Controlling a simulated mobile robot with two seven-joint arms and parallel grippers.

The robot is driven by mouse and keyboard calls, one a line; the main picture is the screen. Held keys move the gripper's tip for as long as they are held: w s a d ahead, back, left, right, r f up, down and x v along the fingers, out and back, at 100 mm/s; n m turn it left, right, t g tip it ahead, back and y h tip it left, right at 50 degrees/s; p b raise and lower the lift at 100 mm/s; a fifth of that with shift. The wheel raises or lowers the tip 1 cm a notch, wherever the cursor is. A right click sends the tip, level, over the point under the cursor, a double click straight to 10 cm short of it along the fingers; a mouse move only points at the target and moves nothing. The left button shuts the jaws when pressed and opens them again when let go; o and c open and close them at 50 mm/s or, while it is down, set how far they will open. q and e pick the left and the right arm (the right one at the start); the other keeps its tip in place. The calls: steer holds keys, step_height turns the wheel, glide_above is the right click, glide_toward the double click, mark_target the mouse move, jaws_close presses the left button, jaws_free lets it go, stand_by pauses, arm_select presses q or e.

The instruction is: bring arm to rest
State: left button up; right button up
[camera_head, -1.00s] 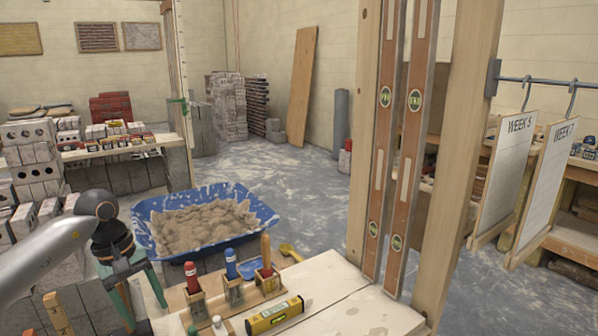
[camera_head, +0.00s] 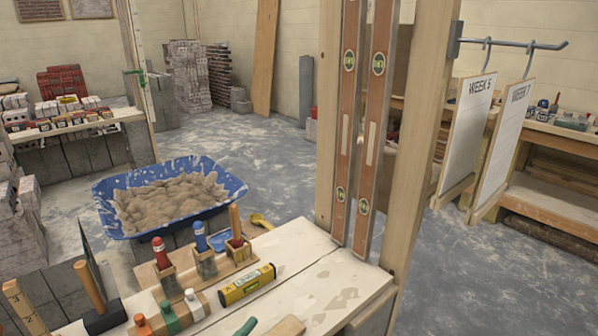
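Neither of my grippers shows in the head view, and no part of my arms can be made out. The workbench (camera_head: 318,262) stands in the lower middle, with a yellow spirit level (camera_head: 247,284) lying on it. Behind the level, a wooden rack (camera_head: 190,284) holds tools with red, blue and orange handles. The blue mortar tub (camera_head: 107,222), heaped with sandy mortar (camera_head: 172,199), stands beyond the bench at left.
Two long levels (camera_head: 345,130) stand upright against a wooden post frame (camera_head: 415,150) at the bench's right. Boards marked WEEK 5 (camera_head: 466,135) and WEEK 7 (camera_head: 503,145) hang from a rail at right. Open floor (camera_head: 270,150) lies behind the tub.

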arm_select(q)
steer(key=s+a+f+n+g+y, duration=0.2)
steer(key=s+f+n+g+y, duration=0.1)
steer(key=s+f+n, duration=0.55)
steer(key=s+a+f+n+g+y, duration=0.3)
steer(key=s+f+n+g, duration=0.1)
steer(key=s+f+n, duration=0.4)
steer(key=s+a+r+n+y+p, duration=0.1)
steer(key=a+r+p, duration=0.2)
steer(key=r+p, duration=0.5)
steer(key=p, duration=0.4)
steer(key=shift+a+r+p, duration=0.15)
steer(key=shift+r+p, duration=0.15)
steer(key=shift+p, duration=0.1)
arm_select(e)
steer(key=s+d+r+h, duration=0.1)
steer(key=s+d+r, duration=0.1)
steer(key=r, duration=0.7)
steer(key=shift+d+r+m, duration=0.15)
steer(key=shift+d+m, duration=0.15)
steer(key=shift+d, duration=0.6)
